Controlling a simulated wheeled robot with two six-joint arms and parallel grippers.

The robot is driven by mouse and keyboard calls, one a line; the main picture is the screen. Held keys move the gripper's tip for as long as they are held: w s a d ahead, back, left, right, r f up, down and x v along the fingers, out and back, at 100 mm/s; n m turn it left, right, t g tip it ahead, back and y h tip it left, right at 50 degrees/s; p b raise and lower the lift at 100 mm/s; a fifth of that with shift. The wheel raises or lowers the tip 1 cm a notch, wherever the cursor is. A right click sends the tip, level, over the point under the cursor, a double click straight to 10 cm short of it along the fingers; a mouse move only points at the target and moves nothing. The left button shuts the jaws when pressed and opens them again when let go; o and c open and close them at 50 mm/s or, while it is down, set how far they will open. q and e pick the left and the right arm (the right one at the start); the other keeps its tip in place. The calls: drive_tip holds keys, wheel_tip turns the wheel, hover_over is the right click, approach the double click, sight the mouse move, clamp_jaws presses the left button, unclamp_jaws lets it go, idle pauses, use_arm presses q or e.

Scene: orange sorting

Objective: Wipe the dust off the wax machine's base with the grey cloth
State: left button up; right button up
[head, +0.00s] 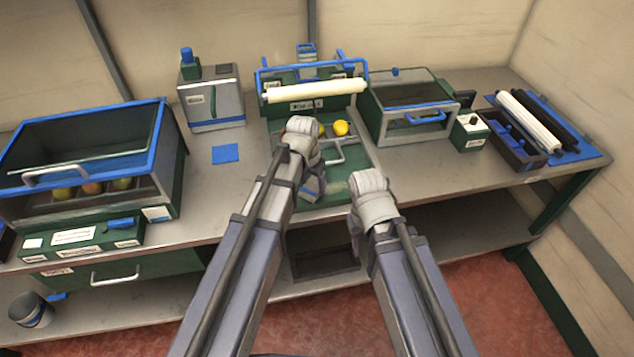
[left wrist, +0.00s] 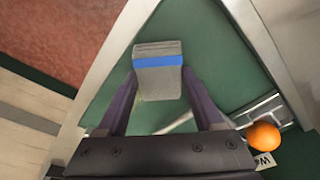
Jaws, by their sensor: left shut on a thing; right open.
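The wax machine stands mid-bench in the head view, with a white roller (head: 315,91) over a flat green base (head: 338,190). My left gripper (head: 312,178) points down over the front left of this base. It is shut on the grey cloth (left wrist: 158,84), which has a blue stripe; the cloth also shows below the gripper in the head view (head: 313,194). In the left wrist view the cloth is over the green base (left wrist: 215,60); I cannot tell whether it touches. No dust is distinct. My right gripper (head: 357,232) is open at the bench's front edge, its fingertips largely hidden.
A silver handle (head: 330,155) and yellow fruit (head: 341,128) are behind my left gripper. An orange fruit (left wrist: 264,137) shows in the left wrist view. A glass-topped bin (head: 85,140) stands left, a grey box (head: 408,105) right. Bare bench surrounds a blue square (head: 226,153).

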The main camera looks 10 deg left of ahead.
sight(332, 187)
use_arm(q)
drive_tip(key=shift+s+a+f, duration=0.1)
drive_tip(key=shift+s+a, duration=0.15)
drive_tip(key=shift+a, duration=0.3)
drive_tip(key=shift+s+a, duration=0.2)
drive_tip(key=shift+a, duration=0.3)
drive_tip(key=shift+w+d, duration=0.35)
drive_tip(key=shift+d, duration=0.6)
drive_tip(key=shift+w+d, duration=0.3)
drive_tip(key=shift+d, duration=0.6)
drive_tip(key=shift+d, duration=0.1)
drive_tip(key=shift+w+d, duration=0.4)
drive_tip(key=shift+d, duration=0.45)
drive_tip(key=shift+w+d, duration=0.35)
drive_tip(key=shift+d, duration=0.5)
